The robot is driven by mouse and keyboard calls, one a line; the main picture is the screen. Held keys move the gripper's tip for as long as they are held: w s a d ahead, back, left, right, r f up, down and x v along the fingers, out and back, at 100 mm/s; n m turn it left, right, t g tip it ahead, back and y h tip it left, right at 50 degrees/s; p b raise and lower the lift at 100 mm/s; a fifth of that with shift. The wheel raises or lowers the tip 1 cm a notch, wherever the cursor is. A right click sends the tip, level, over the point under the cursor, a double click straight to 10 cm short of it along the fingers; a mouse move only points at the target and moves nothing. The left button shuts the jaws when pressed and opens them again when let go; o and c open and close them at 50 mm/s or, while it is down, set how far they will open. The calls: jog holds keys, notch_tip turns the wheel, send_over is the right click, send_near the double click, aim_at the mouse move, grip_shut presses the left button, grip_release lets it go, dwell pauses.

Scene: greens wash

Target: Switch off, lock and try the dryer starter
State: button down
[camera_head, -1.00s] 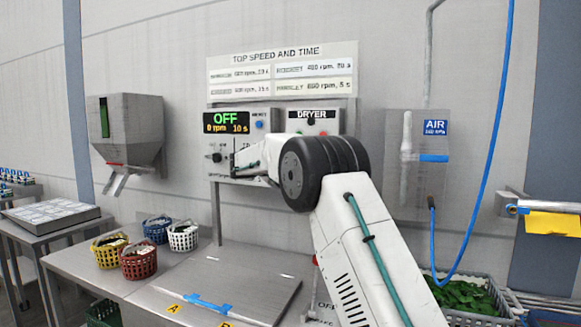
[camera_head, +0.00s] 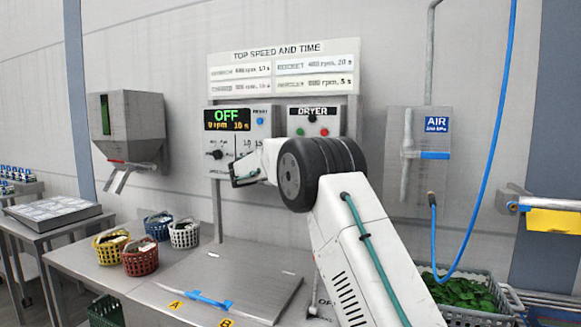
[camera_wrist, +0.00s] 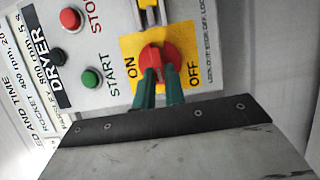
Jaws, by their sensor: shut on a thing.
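The dryer starter is a grey box headed DRYER (camera_head: 313,111), partly hidden behind my arm in the head view. In the wrist view the DRYER label (camera_wrist: 57,73), the red STOP button (camera_wrist: 71,18) and the green START button (camera_wrist: 91,78) show. Its red rotary switch (camera_wrist: 160,58) sits on a yellow plate (camera_wrist: 198,48) with ON at the left and OFF at the right. My gripper (camera_wrist: 158,84) has its green fingers shut on the red switch. The fingers partly hide the switch, so I cannot tell its exact setting. No padlock is visible.
A panel with an OFF display (camera_head: 227,119) stands left of the starter. The air valve box (camera_head: 417,140) with a blue hose is on the right. Several small baskets (camera_head: 139,259) and a flat lid (camera_head: 235,285) are on the bench below.

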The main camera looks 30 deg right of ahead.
jog(key=shift+f, duration=0.15)
jog(key=c, duration=1.5)
grip_release()
jog(key=v, duration=0.8)
jog(key=shift+s, duration=0.1)
